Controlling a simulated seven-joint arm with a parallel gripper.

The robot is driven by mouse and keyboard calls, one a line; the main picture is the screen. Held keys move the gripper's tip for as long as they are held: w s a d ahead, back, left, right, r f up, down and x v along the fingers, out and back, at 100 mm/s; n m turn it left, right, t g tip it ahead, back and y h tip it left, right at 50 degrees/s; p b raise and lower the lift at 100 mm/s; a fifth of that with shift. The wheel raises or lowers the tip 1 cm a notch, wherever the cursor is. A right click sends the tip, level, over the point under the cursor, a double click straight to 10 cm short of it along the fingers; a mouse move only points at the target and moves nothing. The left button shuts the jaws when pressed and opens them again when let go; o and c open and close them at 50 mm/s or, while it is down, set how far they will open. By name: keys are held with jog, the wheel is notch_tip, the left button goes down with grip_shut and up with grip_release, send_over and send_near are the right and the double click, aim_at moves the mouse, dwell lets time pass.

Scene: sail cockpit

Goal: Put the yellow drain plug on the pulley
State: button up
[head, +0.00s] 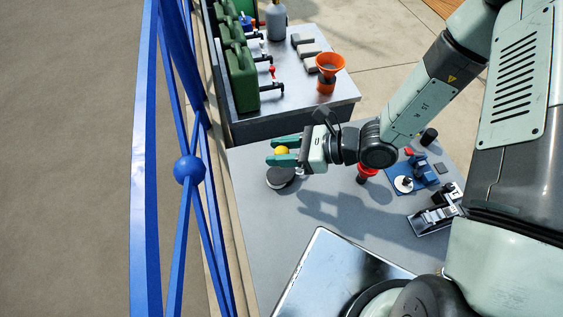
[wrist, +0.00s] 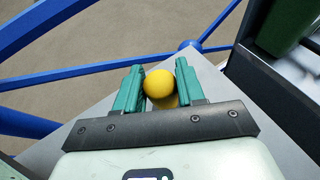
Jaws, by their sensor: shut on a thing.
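My gripper (head: 281,152) reaches left over the grey table with its green fingers shut on the yellow drain plug (head: 281,149). In the wrist view, the plug's round yellow top (wrist: 159,83) sits between the two fingers of my gripper (wrist: 160,68), with a narrower yellow part below it. A dark round disc with a pale rim, which looks like the pulley (head: 281,179), stands on the table just below the fingers in the head view. The fingers hide part of its top edge. The plug appears above it; whether they touch is unclear. The pulley cannot be made out in the wrist view.
Blue railing (head: 189,170) runs along the left edge. A raised bench (head: 290,110) holds green canisters (head: 241,75) and an orange funnel (head: 328,66). A red item (head: 366,173), a blue plate (head: 421,180) and a metal bracket (head: 436,212) lie right. A shiny panel (head: 335,270) lies in front.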

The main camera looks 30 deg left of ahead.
jog(key=shift+f, duration=2.4)
jog(key=shift+f, duration=0.15)
jog(key=o, duration=1)
jog(key=shift+o, duration=0.2)
